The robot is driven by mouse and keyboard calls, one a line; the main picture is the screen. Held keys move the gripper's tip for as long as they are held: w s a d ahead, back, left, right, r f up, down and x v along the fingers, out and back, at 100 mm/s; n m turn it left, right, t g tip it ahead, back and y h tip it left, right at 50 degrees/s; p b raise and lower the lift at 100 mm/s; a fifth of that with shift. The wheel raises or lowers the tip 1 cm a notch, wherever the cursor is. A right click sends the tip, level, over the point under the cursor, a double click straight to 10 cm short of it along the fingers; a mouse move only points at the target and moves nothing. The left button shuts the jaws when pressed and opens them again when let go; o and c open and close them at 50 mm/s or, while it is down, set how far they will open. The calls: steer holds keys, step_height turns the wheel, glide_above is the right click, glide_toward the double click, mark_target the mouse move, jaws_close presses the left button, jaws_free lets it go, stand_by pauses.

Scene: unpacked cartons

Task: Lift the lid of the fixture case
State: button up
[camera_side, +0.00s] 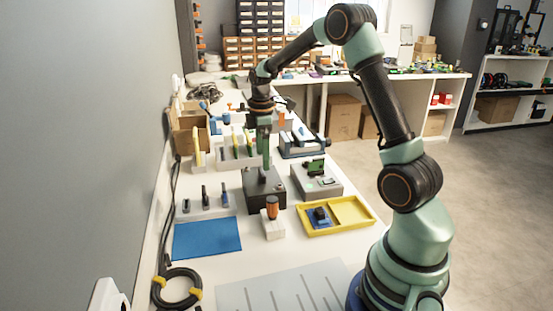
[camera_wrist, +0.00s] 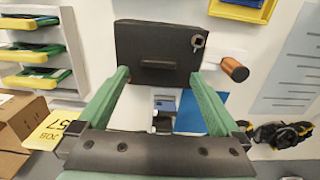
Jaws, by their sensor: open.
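The fixture case appears to be the dark grey box (camera_side: 264,190) on the white bench, directly below my gripper in the side view. Its lid looks shut. In the wrist view the dark lid (camera_wrist: 150,38) fills the top middle, with a raised bar handle (camera_wrist: 158,65) near its lower edge and a small round fitting at its upper right corner. My gripper (camera_wrist: 159,76) is open, its two green fingers on either side of the handle in the picture. In the side view the gripper (camera_side: 265,165) points down, close over the box. I cannot tell whether it touches.
An orange-handled tool (camera_side: 272,208) stands in a white block beside the case. A grey box (camera_side: 317,181), a yellow tray (camera_side: 352,211) and a blue mat (camera_side: 206,239) are near. Small tools stand at left. Cartons (camera_side: 188,137) stand farther back.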

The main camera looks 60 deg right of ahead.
mark_target(262, 172)
step_height(262, 172, down, 5)
steer(key=shift+w, duration=0.15)
steer(key=shift+c, duration=0.3)
steer(key=c, duration=1.4)
steer(key=shift+r, duration=0.1)
step_height(262, 172, up, 20)
steer(key=shift+f, duration=0.1)
